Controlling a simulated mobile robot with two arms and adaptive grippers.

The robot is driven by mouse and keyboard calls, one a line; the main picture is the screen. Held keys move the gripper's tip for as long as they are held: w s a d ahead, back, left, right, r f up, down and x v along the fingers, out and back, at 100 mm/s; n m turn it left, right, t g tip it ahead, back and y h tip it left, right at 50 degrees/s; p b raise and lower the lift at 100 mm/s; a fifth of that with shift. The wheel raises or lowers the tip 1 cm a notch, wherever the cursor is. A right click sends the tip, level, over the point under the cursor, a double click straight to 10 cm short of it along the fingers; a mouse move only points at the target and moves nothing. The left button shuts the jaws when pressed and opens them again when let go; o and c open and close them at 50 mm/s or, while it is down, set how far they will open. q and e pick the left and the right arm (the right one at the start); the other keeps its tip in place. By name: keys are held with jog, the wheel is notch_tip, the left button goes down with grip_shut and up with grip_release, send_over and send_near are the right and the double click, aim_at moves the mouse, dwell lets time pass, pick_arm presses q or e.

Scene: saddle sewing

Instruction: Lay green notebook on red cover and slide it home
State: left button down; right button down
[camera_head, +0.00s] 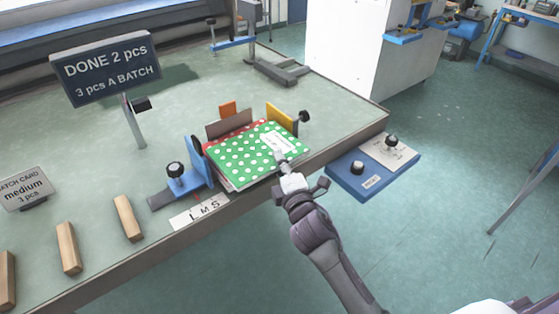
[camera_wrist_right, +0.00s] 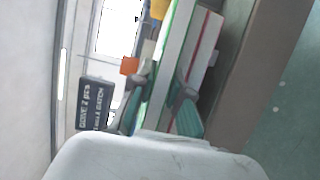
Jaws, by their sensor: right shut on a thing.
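The green notebook (camera_head: 240,154) with white dots and a white label lies nearly flat in the fixture on the table. The red cover (camera_head: 217,138) shows as a thin strip at its back left; the rest is hidden under the notebook. My right gripper (camera_head: 281,158) is shut on the notebook at its front right edge. In the right wrist view, the fingers (camera_wrist_right: 160,92) stand on either side of the notebook's green and white edge (camera_wrist_right: 172,50). I cannot tell how closely notebook and cover line up. My left gripper is not in view.
A blue stop (camera_head: 197,168) with a black knob stands left of the notebook, a grey-brown plate (camera_head: 229,124) behind, a yellow stop (camera_head: 281,115) at right. An L M S label (camera_head: 199,212) lies in front. A sign (camera_head: 106,68) stands at back left; wooden blocks (camera_head: 128,218) lie left.

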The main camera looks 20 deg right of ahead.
jog(key=shift+f, duration=0.2)
dwell(0.9)
jog(key=c, duration=1.1)
grip_release()
jog(key=shift+o, duration=0.2)
jog(key=shift+f, duration=0.25)
jog(key=shift+s, duration=0.15)
jog(key=s+d+p, duration=0.1)
jog(key=s+d, duration=0.2)
jog(key=s, duration=0.6)
jog(key=shift+d, duration=0.2)
